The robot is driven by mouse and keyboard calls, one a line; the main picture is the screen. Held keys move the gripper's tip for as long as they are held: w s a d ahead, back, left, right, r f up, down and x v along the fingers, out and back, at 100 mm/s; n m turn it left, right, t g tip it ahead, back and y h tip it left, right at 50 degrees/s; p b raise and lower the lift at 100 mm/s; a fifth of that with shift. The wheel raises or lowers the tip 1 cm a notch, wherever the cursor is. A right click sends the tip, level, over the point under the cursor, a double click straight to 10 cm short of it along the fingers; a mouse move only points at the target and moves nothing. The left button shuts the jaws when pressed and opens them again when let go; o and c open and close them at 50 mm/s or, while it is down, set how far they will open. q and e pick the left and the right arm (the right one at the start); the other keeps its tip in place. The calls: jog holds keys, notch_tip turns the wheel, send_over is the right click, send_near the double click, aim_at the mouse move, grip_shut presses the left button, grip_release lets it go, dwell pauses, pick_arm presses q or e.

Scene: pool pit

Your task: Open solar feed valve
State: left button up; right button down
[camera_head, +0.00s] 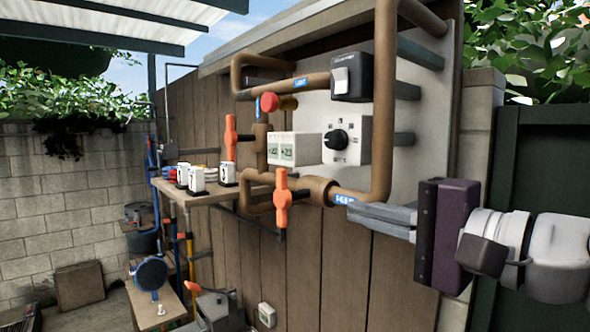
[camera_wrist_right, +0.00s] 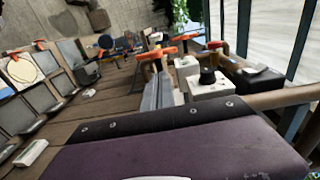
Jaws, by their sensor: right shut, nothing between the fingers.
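Two orange valve handles show on the copper pipework in the head view. The nearer handle (camera_head: 282,199) stands upright on the lower pipe, and the farther handle (camera_head: 230,137) stands upright up and to its left. No readable label tells which is the solar feed valve. My right gripper (camera_head: 352,210) comes in from the right, shut and empty. Its tips are to the right of the nearer handle, apart from it, by a blue pipe label. In the right wrist view, the fingers (camera_wrist_right: 163,80) lie together with an orange handle (camera_wrist_right: 155,53) just beyond them. My left gripper is not in view.
A white control box with a black knob (camera_head: 336,139), a box with green displays (camera_head: 287,149) and a dark switch box (camera_head: 352,76) are on the panel. A red knob (camera_head: 269,102) sits among the pipes. A shelf (camera_head: 200,190) holds small white containers. A copper pipe (camera_head: 384,100) runs down near my gripper.

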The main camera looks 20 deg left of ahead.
jog(key=shift+s+a+r+y, duration=0.15)
jog(key=shift+s+r, duration=0.1)
jog(key=shift+r, duration=0.2)
jog(key=shift+s+a+r+y, duration=0.15)
jog(key=shift+s+r, duration=0.1)
jog(key=shift+r, duration=0.2)
jog(key=shift+w, duration=0.1)
jog(key=p, duration=0.7)
send_near(284, 182)
jog(key=x, duration=0.6)
jog(key=shift+a+r, duration=0.1)
jog(key=shift+r, duration=0.05)
jog(key=shift+w+a, duration=0.15)
jog(key=shift+a, duration=0.15)
jog(key=shift+d, duration=0.15)
